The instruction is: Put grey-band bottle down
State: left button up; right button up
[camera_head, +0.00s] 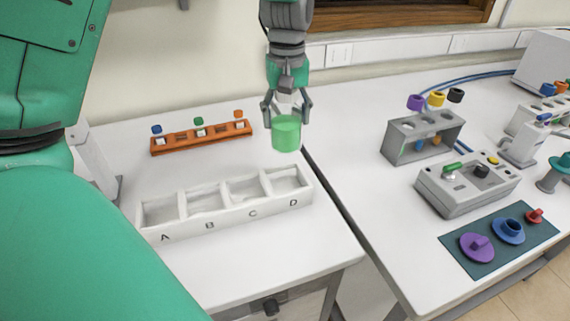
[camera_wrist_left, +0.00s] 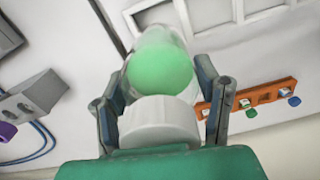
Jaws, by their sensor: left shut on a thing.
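My left gripper (camera_head: 287,107) is shut on a bottle with green contents (camera_head: 286,134). It holds the bottle over the left table, near the gap between the tables and beyond the D end of the white tray (camera_head: 205,222). In the left wrist view the bottle (camera_wrist_left: 160,68) sits between the two fingers of my left gripper (camera_wrist_left: 165,100), with a pale grey-white round part (camera_wrist_left: 158,122) towards the palm. I cannot make out a separate grey band. The tray has compartments marked A, B, C and D, which look empty. My right gripper is not in view.
An orange rack (camera_head: 200,138) with small coloured-top vials stands behind the tray. On the right table are a grey stand (camera_head: 420,135), a grey control box (camera_head: 466,185) and a dark mat (camera_head: 490,250) with coloured knobbed pieces. A dark gap separates the tables.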

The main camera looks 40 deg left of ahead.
aim_at(286, 129)
pick_arm(q)
jog(key=f+b, duration=0.1)
jog(key=f, duration=0.1)
jog(key=d+f+b, duration=0.1)
jog(key=f+b, duration=0.1)
jog(key=shift+f+b, duration=0.2)
jog(key=shift+b, duration=0.25)
notch_tip(286, 129, down, 10)
jog(key=shift+s+a+r+b, duration=0.1)
jog(key=shift+a+r+b, duration=0.05)
jog(key=shift+r+b, duration=0.15)
jog(key=shift+f, duration=0.4)
jog(key=shift+a+f, duration=0.1)
jog(key=shift+a, duration=0.3)
jog(key=o, duration=1.6)
jog(key=shift+a, duration=0.1)
jog(key=shift+d, duration=0.2)
jog(key=shift+d+r, duration=0.1)
jog(key=shift+r, duration=0.2)
notch_tip(286, 129, up, 11)
jog(key=shift+r+p, duration=0.1)
jog(key=shift+p, duration=0.35)
jog(key=shift+r, duration=0.15)
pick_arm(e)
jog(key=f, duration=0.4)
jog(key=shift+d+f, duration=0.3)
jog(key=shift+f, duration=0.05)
